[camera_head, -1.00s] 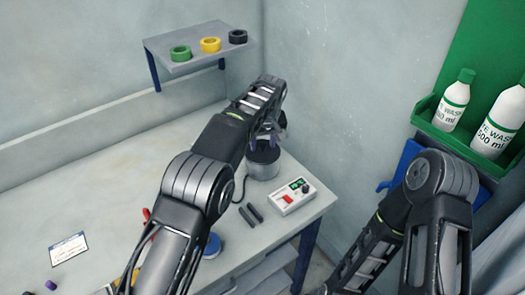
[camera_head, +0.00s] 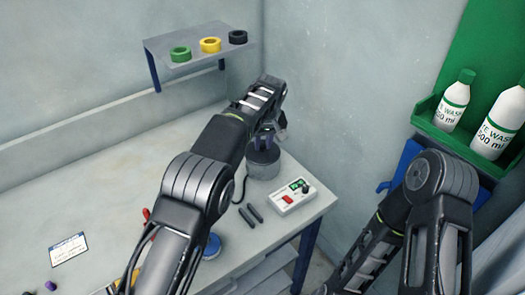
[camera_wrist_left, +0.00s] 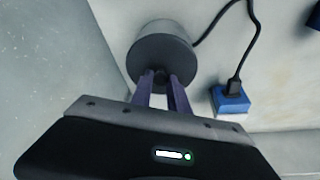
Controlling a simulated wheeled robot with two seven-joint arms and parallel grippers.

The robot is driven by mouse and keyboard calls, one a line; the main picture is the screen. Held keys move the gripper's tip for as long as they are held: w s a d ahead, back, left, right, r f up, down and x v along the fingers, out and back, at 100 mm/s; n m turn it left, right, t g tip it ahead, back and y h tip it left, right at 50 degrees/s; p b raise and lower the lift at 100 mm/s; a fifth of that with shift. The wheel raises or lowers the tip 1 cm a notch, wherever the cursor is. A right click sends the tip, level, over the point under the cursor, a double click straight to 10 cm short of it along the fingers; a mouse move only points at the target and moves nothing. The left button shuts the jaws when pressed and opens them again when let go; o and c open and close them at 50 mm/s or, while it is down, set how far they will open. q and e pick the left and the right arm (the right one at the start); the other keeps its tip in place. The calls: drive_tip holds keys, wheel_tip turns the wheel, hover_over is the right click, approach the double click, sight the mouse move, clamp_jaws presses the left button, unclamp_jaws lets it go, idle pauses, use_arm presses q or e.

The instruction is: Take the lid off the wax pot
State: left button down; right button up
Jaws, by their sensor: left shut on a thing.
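The wax pot (camera_head: 264,171) is a grey cylinder near the back right corner of the bench; its side also shows in the left wrist view (camera_wrist_left: 158,29). Its dark, round lid (camera_wrist_left: 152,52) with a small knob faces the wrist camera. My left gripper (camera_wrist_left: 161,82) is shut on the lid's knob, one finger on each side. In the head view the left gripper (camera_head: 264,143) is right above the pot, partly hidden by its own wrist. The lid appears to sit on the pot; no gap is visible. My right gripper is out of view.
A white control box (camera_head: 292,196) and two dark rods (camera_head: 251,213) lie in front of the pot. A blue plug block (camera_wrist_left: 231,99) with a black cable is close by. A shelf (camera_head: 200,48) holds three tape rolls. The walls are close.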

sight(263, 146)
use_arm(q)
drive_tip(key=shift+r, duration=0.1)
drive_tip(key=shift+r+b, duration=0.4)
drive_tip(key=shift+r, duration=1.3)
drive_tip(key=s+a+b, duration=0.2)
drive_tip(key=b, duration=0.1)
drive_tip(key=s+a+b, duration=0.1)
drive_tip(key=a, duration=0.1)
drive_tip(key=shift+f+b, duration=0.3)
drive_tip(key=shift+b, duration=0.05)
drive_tip(key=s+a+b, duration=0.5)
drive_tip(key=s+a, duration=0.2)
drive_tip(key=a, duration=0.3)
drive_tip(key=shift+s+a+r, duration=0.25)
drive_tip(key=shift+s+a, duration=0.05)
drive_tip(key=a+m, duration=0.1)
drive_tip(key=m, duration=0.1)
drive_tip(key=s+a+m+h, duration=0.1)
drive_tip(key=a+m, duration=0.3)
drive_tip(key=shift+s+a+r+h, duration=0.15)
drive_tip(key=shift+s+r+h, duration=0.15)
drive_tip(key=shift+r+h, duration=0.1)
